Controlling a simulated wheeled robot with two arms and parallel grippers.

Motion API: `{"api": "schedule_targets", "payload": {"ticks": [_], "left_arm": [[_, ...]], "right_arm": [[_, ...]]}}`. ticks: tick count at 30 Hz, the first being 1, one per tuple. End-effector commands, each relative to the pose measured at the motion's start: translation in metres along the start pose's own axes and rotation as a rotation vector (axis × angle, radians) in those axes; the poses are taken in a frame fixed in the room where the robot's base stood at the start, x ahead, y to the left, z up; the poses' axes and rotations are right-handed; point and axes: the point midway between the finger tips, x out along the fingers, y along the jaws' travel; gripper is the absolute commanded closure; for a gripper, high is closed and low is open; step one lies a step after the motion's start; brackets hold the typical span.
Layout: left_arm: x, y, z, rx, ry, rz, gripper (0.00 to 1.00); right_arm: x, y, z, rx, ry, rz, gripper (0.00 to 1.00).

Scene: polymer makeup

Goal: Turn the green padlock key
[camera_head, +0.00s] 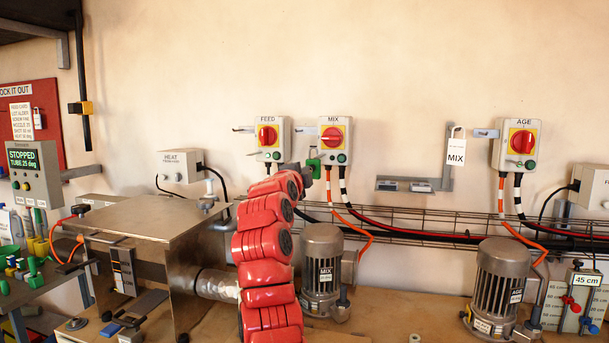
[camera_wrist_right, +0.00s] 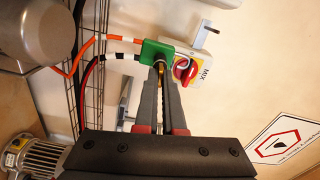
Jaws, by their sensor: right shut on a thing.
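The green padlock (camera_head: 314,168) hangs just below the MIX switch box (camera_head: 334,135) on the wall. In the right wrist view the green padlock (camera_wrist_right: 157,52) sits beside the box's red rotary knob (camera_wrist_right: 183,70), its shackle next to the knob. My right gripper (camera_wrist_right: 161,72) is shut on a small brass-coloured key (camera_wrist_right: 160,67) at the padlock's underside. The key is mostly hidden between the fingers, so its turn angle cannot be told. In the head view my red right arm hides most of that gripper. My left gripper is in neither view.
The FEED box (camera_head: 267,138) is left of the MIX box, and the AGE box (camera_head: 518,145) is far right. Cables and a wire tray (camera_head: 430,225) run below. Motors (camera_head: 322,265) and a metal tank (camera_head: 150,225) stand on the bench.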

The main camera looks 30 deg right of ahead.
Motion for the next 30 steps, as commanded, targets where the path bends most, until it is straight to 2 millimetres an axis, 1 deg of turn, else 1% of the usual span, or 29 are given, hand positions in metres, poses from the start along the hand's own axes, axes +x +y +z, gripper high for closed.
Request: {"api": "schedule_targets", "payload": {"ticks": [13, 14, 15, 17, 18, 19, 26, 30], "left_arm": [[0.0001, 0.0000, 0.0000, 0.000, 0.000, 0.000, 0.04], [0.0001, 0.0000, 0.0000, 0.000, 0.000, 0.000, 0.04], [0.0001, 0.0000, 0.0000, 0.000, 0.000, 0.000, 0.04], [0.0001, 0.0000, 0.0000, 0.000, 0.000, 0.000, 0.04], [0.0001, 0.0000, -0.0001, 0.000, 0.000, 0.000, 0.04], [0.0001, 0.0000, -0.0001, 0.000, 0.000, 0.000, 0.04], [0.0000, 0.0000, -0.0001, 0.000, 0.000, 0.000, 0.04], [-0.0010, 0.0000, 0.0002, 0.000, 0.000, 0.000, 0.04]], "right_arm": [[0.0001, -0.0009, -0.0009, 0.010, 0.001, -0.002, 1.00], [0.0001, -0.0009, -0.0009, 0.009, 0.001, -0.002, 0.90], [0.0000, -0.0010, -0.0009, 0.009, 0.001, -0.002, 0.83], [0.0000, -0.0009, -0.0008, 0.009, 0.001, -0.002, 0.72], [0.0000, -0.0007, -0.0007, 0.009, 0.001, -0.002, 0.65], [0.0000, -0.0007, -0.0007, 0.009, 0.001, -0.002, 0.64], [-0.0002, -0.0006, -0.0003, 0.009, 0.000, -0.001, 0.64], [-0.0043, -0.0007, -0.0001, 0.009, 0.001, -0.003, 0.64]]}}
